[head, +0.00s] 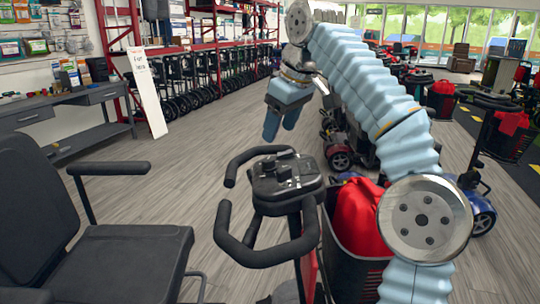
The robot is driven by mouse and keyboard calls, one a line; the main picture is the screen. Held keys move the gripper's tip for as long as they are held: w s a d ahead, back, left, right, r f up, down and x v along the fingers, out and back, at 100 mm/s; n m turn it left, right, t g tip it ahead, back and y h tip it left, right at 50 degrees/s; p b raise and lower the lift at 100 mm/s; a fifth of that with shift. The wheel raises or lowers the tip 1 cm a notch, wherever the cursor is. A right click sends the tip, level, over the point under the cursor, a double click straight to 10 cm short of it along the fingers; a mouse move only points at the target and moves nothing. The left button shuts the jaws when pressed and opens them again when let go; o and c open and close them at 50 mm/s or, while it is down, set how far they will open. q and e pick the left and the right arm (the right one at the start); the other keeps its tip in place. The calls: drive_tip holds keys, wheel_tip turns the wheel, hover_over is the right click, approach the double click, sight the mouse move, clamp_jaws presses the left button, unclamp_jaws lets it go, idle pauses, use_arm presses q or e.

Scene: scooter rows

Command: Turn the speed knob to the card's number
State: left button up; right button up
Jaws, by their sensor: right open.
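The scooter's tiller console (288,196) stands at the lower middle, with looped black handlebars on both sides. A small dark raised part that looks like the speed knob (284,173) sits on its top; its setting is too small to read. My right arm comes in from the right. My left gripper is not in view.
A black seat (100,262) with armrests fills the lower left. A grey workbench (70,115) and a leaning white sign (147,92) stand at left. Scooters crowd the right; open floor lies left of the tiller.

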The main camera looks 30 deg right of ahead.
sight(268, 159)
drive_tip(key=x, duration=0.9)
drive_tip(key=shift+w+a+f, duration=0.1)
drive_tip(key=shift+w+f, duration=0.05)
drive_tip(key=shift+f, duration=0.1)
drive_tip(key=c, duration=1)
drive_tip(key=shift+c, duration=0.2)
drive_tip(key=shift+n, duration=0.4)
drive_tip(key=n+g+y, duration=0.1)
drive_tip(key=n+y, duration=0.1)
drive_tip(key=n, duration=0.1)
drive_tip(key=shift+w+r+n, duration=0.1)
drive_tip(key=shift+n, duration=0.2)
drive_tip(key=shift+w+d+n+g+y, duration=0.1)
drive_tip(key=shift+n+g+y, duration=0.3)
drive_tip(key=shift+n, duration=0.7)
drive_tip(key=shift+d+n+g+y, duration=0.1)
drive_tip(key=shift+n+g+y, duration=0.1)
drive_tip(key=shift+n+g, duration=0.65)
drive_tip(key=shift+n, duration=0.35)
